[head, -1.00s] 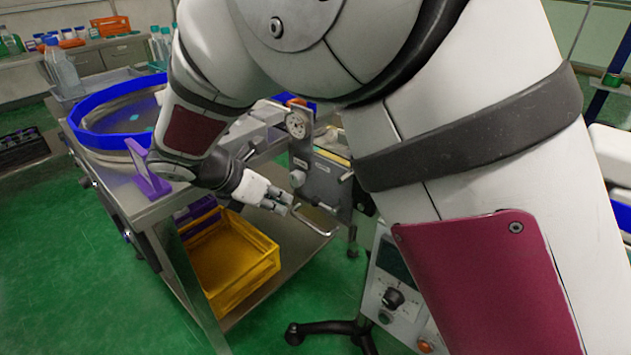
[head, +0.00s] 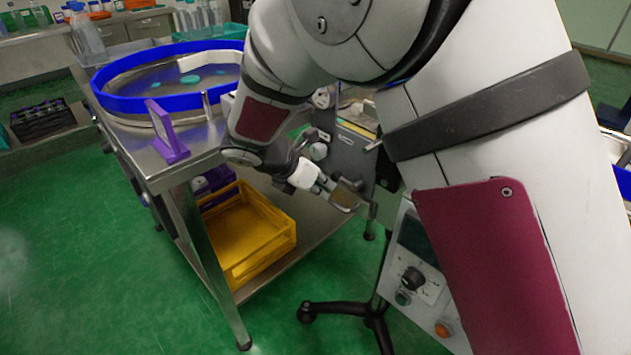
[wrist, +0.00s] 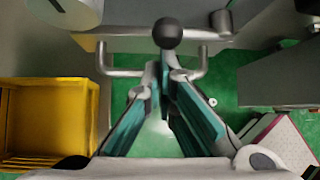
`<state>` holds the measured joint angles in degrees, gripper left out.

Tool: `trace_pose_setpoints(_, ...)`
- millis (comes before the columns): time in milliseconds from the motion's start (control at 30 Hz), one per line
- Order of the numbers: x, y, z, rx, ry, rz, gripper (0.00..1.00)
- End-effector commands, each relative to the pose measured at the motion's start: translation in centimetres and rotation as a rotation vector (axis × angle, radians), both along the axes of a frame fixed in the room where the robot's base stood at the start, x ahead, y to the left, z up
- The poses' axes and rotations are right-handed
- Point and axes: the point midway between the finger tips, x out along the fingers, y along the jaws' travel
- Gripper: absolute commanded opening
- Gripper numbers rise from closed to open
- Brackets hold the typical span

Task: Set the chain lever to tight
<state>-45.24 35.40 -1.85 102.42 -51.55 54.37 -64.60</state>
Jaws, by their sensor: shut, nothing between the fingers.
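In the wrist view, a black ball knob (wrist: 168,32) sits just beyond my fingertips, in front of a horizontal metal bar (wrist: 130,33). It may be the end of the chain lever; no tight marking is readable. A bent metal handle (wrist: 199,62) passes close around the fingertips. My gripper (wrist: 165,75) is shut and empty, its teal-padded fingers together below the knob. Contact with the knob or handle cannot be told. In the head view my gripper (head: 350,193) is at the front of the grey applicator machine (head: 347,152), partly hidden by my arm.
A yellow crate (head: 288,238) stands on the lower shelf of the metal table (head: 183,172). A blue-rimmed bowl (head: 120,105) and a purple bracket (head: 170,150) are on top. A control box (head: 428,290) stands right of the machine. Green floor is clear at left.

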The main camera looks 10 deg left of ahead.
Motion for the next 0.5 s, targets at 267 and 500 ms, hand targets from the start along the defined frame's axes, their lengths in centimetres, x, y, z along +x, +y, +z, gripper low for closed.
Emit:
trace_pose_setpoints(267,0.36,-0.36,-0.56,0.001,0.0,0.001,0.0)
trace_pose_setpoints(500,0.36,-0.35,-0.52,0.002,-0.001,0.001,0.0)
